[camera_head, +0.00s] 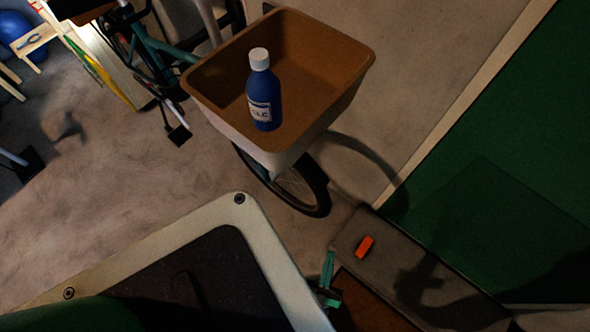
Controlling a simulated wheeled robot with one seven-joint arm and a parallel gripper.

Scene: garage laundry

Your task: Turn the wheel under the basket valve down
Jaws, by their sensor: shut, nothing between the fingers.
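A brown basket (205,83) with a pale outer side sits over the front of a bicycle. A dark wheel (318,190) shows under the basket, its upper part hidden by it. No valve can be made out on the visible rim. A blue bottle (264,100) with a white cap and a pale label stands in the basket. My gripper is not in view.
The teal bicycle frame (160,46) and a pedal (179,134) are left of the basket. A grey ledge with an orange block (365,247) lies at lower right, beside a green panel (500,170). Bare floor (110,190) lies left of the wheel.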

